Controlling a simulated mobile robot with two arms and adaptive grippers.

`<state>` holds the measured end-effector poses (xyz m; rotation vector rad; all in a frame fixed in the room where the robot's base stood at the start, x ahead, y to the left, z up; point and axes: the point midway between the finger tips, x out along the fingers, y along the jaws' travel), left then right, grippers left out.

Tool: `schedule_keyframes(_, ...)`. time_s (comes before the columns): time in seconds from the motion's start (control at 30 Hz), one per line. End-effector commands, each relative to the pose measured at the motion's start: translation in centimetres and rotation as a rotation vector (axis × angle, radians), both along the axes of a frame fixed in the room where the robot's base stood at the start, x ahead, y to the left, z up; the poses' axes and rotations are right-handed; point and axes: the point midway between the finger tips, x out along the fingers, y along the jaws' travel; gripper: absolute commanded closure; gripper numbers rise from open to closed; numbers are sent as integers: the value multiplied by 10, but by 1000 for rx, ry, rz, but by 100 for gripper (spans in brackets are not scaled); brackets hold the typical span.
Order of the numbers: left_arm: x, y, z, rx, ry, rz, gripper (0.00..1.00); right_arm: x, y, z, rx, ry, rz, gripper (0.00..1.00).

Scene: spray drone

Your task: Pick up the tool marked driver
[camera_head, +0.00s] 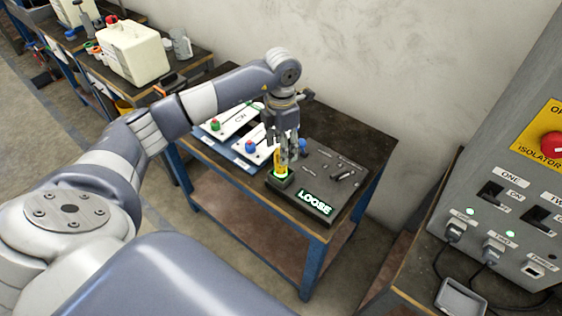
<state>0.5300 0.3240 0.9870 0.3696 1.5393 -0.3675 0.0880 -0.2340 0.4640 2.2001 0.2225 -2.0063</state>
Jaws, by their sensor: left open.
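A dark grey tool block (322,195) with a lit "LOOSE" sign sits on the small table. A yellow-handled tool (281,162) stands upright at its left front corner, in a spot with a green glow. I cannot read a "driver" marking on it. My left gripper (288,152) points down at this tool, its fingers open around or right beside the handle; I cannot tell which. The gripper partly hides the tool. My right gripper is not in view.
Two white plates with a green knob (215,125) and a blue knob (250,146) lie left of the block. A grey panel (510,190) with a red isolator button stands at right. A wall is behind.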

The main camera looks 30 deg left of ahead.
Motion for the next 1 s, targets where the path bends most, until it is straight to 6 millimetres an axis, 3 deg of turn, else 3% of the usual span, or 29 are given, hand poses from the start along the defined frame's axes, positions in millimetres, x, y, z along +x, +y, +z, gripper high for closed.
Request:
schedule_keyframes(0.1, -4, 0, -14, 0, 6, 0, 46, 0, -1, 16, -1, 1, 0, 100)
schedule_keyframes(0.23, -3, 0, -31, -1, 3, 0, 46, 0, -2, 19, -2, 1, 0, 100)
schedule_keyframes(0.5, -2, 0, -37, -1, 0, -1, 46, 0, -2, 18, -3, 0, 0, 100)
schedule_keyframes(0.53, -2, 0, -36, -1, 0, -1, 49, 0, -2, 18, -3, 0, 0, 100)
schedule_keyframes(0.77, -2, 0, -36, -1, 0, -1, 100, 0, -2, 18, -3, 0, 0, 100)
schedule_keyframes(1.0, -2, 0, -35, 0, -1, 0, 100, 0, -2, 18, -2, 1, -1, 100)
